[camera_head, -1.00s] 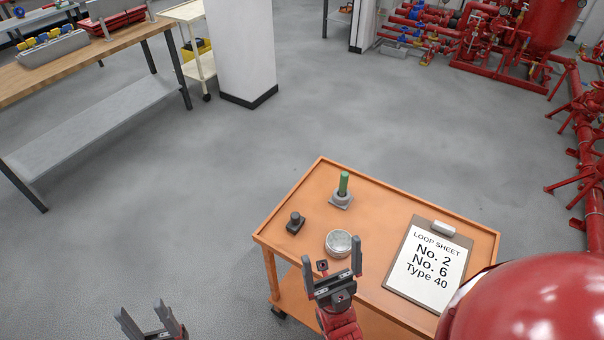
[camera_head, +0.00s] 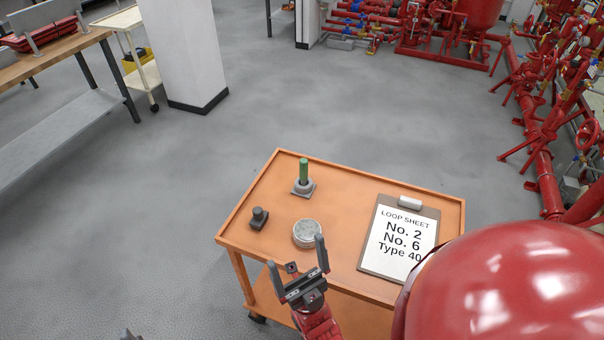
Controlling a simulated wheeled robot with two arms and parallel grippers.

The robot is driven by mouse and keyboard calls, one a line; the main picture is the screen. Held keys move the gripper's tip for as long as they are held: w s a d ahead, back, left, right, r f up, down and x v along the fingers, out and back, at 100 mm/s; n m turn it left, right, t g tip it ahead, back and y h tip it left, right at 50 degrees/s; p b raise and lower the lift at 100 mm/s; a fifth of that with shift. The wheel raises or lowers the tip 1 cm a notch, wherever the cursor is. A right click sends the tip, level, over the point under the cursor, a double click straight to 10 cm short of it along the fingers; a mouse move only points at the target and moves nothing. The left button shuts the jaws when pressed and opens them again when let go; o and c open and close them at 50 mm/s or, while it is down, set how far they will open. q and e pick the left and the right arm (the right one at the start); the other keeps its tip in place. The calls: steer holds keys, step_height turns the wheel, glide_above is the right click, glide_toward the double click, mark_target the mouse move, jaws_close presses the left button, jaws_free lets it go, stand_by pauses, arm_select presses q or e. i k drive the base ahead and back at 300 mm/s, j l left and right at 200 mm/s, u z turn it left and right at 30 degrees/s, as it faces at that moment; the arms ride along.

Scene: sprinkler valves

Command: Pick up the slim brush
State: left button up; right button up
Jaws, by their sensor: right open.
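A slim green upright piece (camera_head: 303,170), which may be the slim brush, stands in a grey square-based holder (camera_head: 303,188) on the orange cart (camera_head: 340,188). Its lower end is hidden in the holder. My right gripper (camera_head: 296,252) is open and empty at the cart's near edge, on the near side of the green piece and well apart from it. Only a small tip of my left gripper (camera_head: 131,335) shows at the bottom edge, so its jaws cannot be judged.
A round grey tin (camera_head: 307,233) stands between my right gripper and the green piece. A small dark knobbed block (camera_head: 259,218) is to its left. A clipboard (camera_head: 402,238) lies at the right. A large red dome (camera_head: 510,285) covers the lower right. Floor beyond the cart is clear.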

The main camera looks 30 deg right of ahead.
mark_target(303, 161)
steer(key=z, duration=0.9)
